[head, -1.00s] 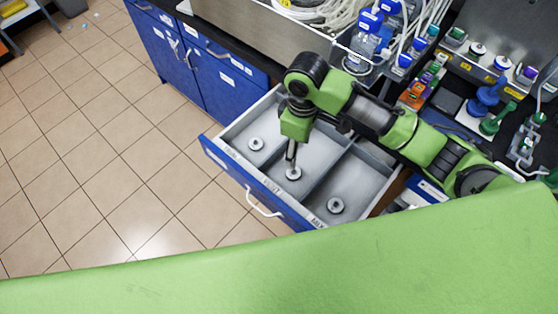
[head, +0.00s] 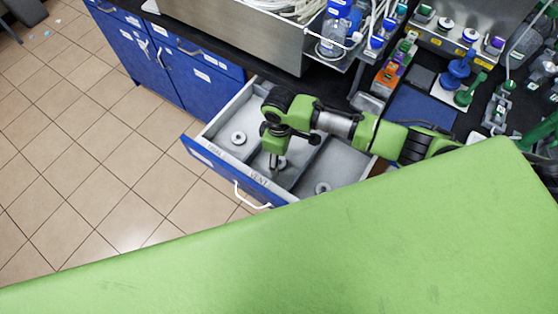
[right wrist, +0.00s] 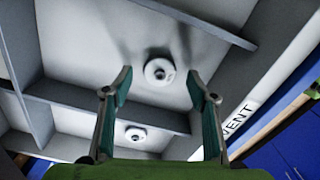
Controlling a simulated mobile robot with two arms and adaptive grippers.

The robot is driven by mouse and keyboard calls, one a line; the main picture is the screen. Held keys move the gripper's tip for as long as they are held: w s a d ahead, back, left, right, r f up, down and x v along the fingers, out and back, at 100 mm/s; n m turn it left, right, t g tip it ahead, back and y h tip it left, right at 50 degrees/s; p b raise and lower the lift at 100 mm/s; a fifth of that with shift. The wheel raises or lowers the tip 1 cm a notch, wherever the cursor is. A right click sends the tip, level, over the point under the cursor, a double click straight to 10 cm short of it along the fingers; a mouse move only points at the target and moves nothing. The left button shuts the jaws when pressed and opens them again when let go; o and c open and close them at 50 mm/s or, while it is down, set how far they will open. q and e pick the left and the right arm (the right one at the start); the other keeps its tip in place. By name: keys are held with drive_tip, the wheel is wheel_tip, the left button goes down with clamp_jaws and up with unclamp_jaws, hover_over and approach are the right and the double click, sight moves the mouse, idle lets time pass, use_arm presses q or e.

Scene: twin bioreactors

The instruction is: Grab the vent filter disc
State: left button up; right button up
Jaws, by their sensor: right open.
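The vent filter disc (right wrist: 160,72) is a small white disc with a dark centre. It lies flat on the floor of the middle drawer compartment, beside the VENT label (right wrist: 236,118). In the head view the disc (head: 281,163) is partly hidden by my right gripper (head: 273,165). In the right wrist view my right gripper (right wrist: 160,88) is open and empty, with one finger to each side of the disc in the picture. The fingers look apart from the disc; the exact height gap is hard to tell. My left gripper is not in view.
The open blue drawer (head: 212,166) has grey dividers. Similar discs lie in the left compartment (head: 238,138) and right compartment (head: 322,188). The bench behind holds bottles (head: 333,38) and coloured fittings (head: 462,66).

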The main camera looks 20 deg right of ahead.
drive_tip(key=shift+f, duration=0.9)
drive_tip(key=c, duration=0.9)
drive_tip(key=shift+r, duration=0.1)
